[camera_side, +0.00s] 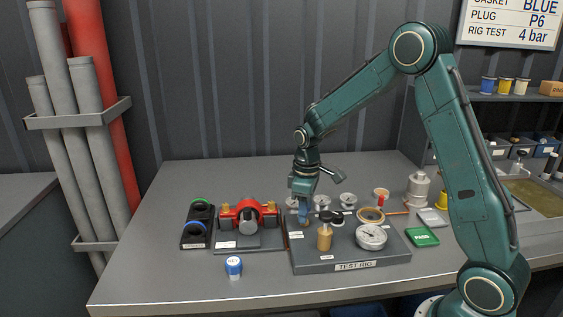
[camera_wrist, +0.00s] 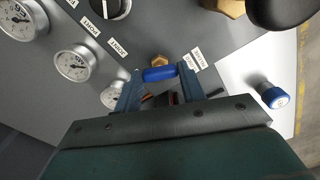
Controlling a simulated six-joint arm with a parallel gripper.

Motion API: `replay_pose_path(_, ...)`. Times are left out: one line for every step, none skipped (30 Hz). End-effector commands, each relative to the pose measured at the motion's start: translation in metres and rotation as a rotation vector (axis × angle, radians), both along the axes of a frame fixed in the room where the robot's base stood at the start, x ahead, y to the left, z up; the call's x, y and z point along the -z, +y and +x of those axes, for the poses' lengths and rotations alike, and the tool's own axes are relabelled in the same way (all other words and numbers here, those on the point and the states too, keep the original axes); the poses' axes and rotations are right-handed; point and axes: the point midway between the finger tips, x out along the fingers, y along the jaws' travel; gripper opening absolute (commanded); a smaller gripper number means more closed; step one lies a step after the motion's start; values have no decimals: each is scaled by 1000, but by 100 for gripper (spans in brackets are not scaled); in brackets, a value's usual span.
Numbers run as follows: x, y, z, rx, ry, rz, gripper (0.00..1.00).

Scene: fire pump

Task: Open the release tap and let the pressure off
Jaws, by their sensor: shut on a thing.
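The release tap (camera_wrist: 160,75) shows in the wrist view as a blue bar handle beside a brass hex fitting (camera_wrist: 159,60). My gripper (camera_wrist: 158,77) is shut on the blue handle, with one blue finger at each end of it. In the side view my gripper (camera_side: 303,210) reaches down to the back left of the test rig (camera_side: 312,266), and its fingers mostly hide the tap there.
A red pump (camera_side: 248,212) stands left of the rig. A blue-capped KEY pot (camera_side: 233,267) stands in front of the pump. A green PASS card (camera_side: 422,236) lies to the right. Small gauges (camera_wrist: 75,63) line the panel. The front left of the bench is clear.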

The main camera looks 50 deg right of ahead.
Motion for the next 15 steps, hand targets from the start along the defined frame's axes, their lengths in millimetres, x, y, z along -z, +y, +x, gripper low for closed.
replay_pose_path(0,0,1,-46,-3,0,17)
replay_pose_path(0,0,1,-73,-3,0,17)
replay_pose_path(0,0,1,-110,-3,-1,17)
replay_pose_path(0,0,1,-136,-3,-1,17)
replay_pose_path(0,0,1,-161,-4,0,17)
replay_pose_path(0,0,1,-194,-4,0,17)
replay_pose_path(0,0,1,-218,-4,0,17)
replay_pose_path(0,0,1,-241,-4,0,17)
replay_pose_path(0,0,1,-270,-4,0,17)
replay_pose_path(0,0,1,-289,-4,0,17)
replay_pose_path(0,0,1,-307,-4,0,17)
replay_pose_path(0,0,1,-331,-4,0,17)
replay_pose_path(0,0,1,-345,-4,0,17)
replay_pose_path(0,0,1,-360,-4,0,17)
replay_pose_path(0,0,1,-376,-4,0,17)
